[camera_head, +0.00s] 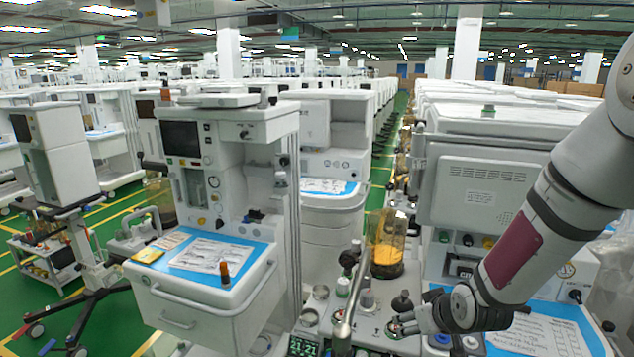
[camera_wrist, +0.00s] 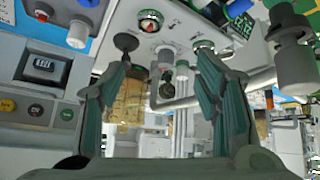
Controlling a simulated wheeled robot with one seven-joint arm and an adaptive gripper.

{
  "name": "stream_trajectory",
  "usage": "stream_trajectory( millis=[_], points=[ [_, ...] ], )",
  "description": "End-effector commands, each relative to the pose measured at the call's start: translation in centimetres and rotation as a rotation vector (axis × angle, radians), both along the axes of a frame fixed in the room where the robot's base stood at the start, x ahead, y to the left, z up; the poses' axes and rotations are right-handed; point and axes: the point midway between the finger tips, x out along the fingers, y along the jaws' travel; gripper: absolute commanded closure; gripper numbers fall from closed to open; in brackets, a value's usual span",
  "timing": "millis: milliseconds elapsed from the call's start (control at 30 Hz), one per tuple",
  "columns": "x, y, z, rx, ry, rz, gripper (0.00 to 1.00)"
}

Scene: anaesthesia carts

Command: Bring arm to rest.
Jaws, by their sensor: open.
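My arm reaches in from the right edge of the head view, in front of the right-hand anaesthesia cart (camera_head: 487,190). My gripper (camera_head: 395,326) is at its lower end, low in the picture, beside the cart's metal panel of knobs. In the wrist view my gripper (camera_wrist: 160,85) shows two dark green fingers spread wide apart, with nothing held between them. In the head view I cannot see the fingertips clearly.
An amber canister (camera_head: 386,245) and a metal pole (camera_head: 352,290) stand just left of my gripper. A white cart (camera_head: 215,190) with a blue-topped drawer stands further left. Papers (camera_head: 540,335) lie on the blue surface under my forearm. A green-floored aisle (camera_head: 382,165) runs between the cart rows.

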Motion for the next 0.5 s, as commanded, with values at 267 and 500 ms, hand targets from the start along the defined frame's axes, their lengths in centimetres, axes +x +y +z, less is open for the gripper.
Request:
stream_trajectory(
  millis=[267,500],
  points=[
    [-2.9,-0.3,7.3,-0.081,0.051,-0.042,0.42],
    [-7.9,0.0,14.0,-0.105,0.097,-0.114,0.42]
  ],
)
